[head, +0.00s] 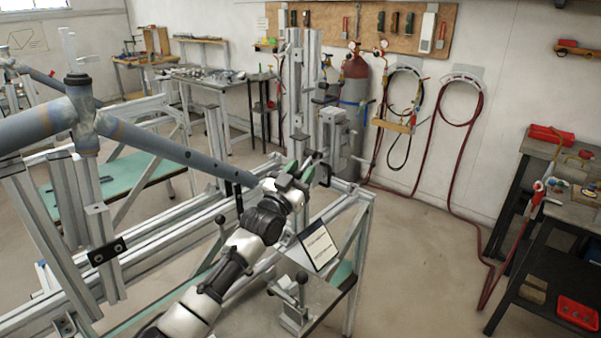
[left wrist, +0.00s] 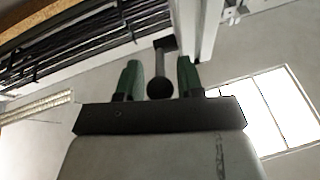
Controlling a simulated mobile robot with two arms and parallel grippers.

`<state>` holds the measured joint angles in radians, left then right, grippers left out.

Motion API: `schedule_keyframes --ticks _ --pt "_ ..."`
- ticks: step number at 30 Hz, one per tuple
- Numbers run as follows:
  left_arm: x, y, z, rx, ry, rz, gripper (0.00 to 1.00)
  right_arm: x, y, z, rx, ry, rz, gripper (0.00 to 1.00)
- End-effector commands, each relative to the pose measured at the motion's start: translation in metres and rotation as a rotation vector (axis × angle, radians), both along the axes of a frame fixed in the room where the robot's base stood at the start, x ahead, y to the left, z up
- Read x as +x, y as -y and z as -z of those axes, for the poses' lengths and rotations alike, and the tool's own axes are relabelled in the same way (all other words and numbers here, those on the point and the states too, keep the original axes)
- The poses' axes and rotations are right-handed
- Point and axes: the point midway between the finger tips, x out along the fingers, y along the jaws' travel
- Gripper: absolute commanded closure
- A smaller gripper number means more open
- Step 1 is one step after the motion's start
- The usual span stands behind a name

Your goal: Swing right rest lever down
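My left gripper (head: 298,172) reaches to the upright clamp post at the far right end of the jig. In the left wrist view, its two green fingers (left wrist: 158,80) stand apart. A lever with a black ball knob (left wrist: 160,89) shows between them, with a gap on each side; I cannot tell whether it is the right rest lever. In the head view the lever at the gripper is mostly hidden. Other black-knobbed levers stand on the jig's near side (head: 222,222) and on the front plate (head: 302,280). My right gripper is not in view.
A blue-grey frame tube (head: 170,147) runs across the jig, ending just left of my gripper. Aluminium rails (head: 150,245) lie below. A small sign (head: 318,246) stands beside my forearm. A gas cylinder (head: 355,85) stands behind; the floor right of the jig is clear.

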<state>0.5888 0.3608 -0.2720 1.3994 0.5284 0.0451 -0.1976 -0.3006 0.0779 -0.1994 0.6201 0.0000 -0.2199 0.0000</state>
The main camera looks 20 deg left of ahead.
Motion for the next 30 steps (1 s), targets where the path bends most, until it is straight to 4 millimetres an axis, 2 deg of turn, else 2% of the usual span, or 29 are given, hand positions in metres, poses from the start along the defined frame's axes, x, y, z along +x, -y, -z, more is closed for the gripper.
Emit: schedule_keyframes --ticks 4,7,15,21,30 --pt "-0.004 -0.001 0.001 0.0 0.0 0.0 0.63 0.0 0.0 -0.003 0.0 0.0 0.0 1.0" --pt "-0.014 -0.003 0.004 -0.001 -0.002 0.0 0.63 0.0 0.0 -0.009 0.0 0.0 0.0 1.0" --pt "-0.062 -0.012 0.023 0.0 -0.005 0.001 0.63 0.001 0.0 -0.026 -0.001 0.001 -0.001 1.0" --pt "-0.09 -0.018 0.035 0.001 -0.003 -0.001 0.63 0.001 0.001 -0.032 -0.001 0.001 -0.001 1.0" --pt "-0.1 -0.02 0.039 0.0 0.001 0.0 0.63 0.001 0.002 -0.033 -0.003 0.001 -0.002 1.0"
